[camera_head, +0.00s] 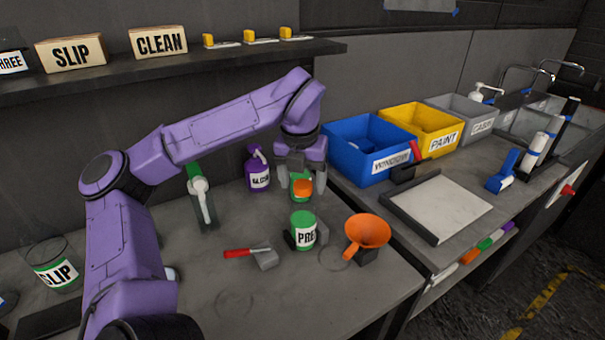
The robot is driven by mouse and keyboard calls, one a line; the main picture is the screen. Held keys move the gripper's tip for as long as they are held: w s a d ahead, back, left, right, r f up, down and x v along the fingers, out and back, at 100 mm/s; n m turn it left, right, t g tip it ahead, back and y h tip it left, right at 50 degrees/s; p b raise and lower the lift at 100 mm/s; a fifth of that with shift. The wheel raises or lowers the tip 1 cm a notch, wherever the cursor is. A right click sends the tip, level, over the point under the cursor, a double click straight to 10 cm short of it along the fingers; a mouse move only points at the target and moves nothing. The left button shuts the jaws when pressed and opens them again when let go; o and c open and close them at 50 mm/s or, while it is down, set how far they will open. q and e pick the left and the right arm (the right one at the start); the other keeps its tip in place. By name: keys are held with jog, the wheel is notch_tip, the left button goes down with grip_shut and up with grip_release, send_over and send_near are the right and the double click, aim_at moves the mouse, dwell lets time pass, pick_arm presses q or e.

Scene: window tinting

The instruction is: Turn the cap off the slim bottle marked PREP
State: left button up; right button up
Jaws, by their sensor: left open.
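A green bottle with an orange cap (302,187) stands towards the back of the bench, partly hidden by my left gripper (302,182). No marking on it can be read. My left gripper comes down over it from above, open, with a finger on each side of the orange cap; whether they touch it I cannot tell. In front stands a wider green container (303,218) whose white label shows "PRE". My right gripper is not in view.
A purple bottle (257,174) stands left of the gripper. An orange funnel (367,231) and a red-handled tool (244,252) lie near the front. A blue bin (350,133) stands close on the right.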

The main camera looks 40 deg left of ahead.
pick_arm(q)
jog(key=c, duration=1.1)
jog(key=n+b, duration=0.2)
jog(key=n, duration=0.2)
jog(key=n+g+b, duration=0.1)
jog(key=n+b, duration=0.1)
jog(key=n, duration=0.2)
jog(key=n+y+b, duration=0.1)
jog(key=n+b, duration=0.2)
jog(key=n, duration=0.1)
jog(key=shift+w+f+n+g, duration=0.1)
jog(key=shift+f+n+g, duration=0.2)
jog(key=shift+n, duration=0.1)
jog(key=shift+r+n+b, duration=0.1)
jog(key=shift+n+b, duration=0.3)
jog(key=shift+n, duration=0.3)
jog(key=shift+r+n, duration=0.1)
jog(key=shift+n, duration=0.2)
jog(key=shift+r, duration=0.1)
jog(key=o, duration=1)
